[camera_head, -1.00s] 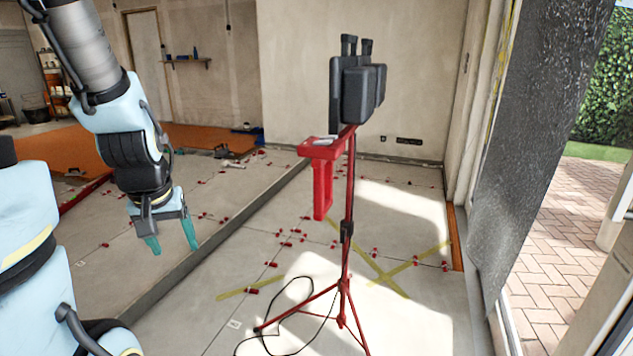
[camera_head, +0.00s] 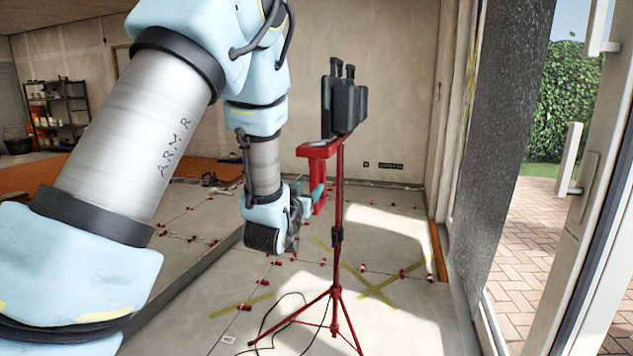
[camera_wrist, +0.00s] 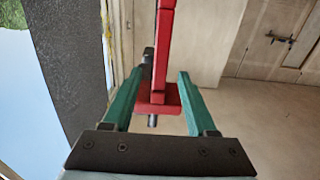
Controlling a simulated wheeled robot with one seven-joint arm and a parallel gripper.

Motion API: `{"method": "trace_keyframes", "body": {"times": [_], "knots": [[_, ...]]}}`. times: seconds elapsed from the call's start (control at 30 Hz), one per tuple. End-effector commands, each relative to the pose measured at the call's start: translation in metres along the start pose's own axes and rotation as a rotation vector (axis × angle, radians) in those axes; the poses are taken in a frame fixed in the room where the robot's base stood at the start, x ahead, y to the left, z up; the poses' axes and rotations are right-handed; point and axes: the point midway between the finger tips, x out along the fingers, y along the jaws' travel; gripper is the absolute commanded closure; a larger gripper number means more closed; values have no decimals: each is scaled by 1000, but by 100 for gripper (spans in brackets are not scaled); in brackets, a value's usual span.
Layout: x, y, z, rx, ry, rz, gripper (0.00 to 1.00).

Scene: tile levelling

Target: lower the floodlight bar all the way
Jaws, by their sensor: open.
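The floodlight bar carries black floodlights (camera_head: 345,104) at the top of a red tripod stand (camera_head: 338,215). A red arm with a hanging grip (camera_head: 318,150) sticks out to the left, below the lights. My gripper (camera_head: 314,192) is at the lower end of this grip, coming from the left, and partly covers it. In the wrist view, the teal fingers of my gripper (camera_wrist: 160,70) are open, one on each side of the red grip (camera_wrist: 165,45), with visible gaps. A wider red block (camera_wrist: 158,100) also shows between the fingers.
A black cable (camera_head: 280,318) lies on the floor by the tripod's feet. Red tile clips and yellow tape (camera_head: 380,287) are on the tiled floor. A dark panel (camera_head: 505,140) and an open door (camera_head: 580,200) stand at right. A shelf (camera_head: 58,115) is far left.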

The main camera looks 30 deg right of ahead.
Motion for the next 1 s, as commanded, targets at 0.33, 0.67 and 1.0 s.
{"method": "trace_keyframes", "body": {"times": [0.33,0.67,1.0], "knots": [[63,-1,-2,1,-2,-1,43],[95,-1,0,0,-2,-2,43],[96,-1,0,0,-3,-2,48]]}}
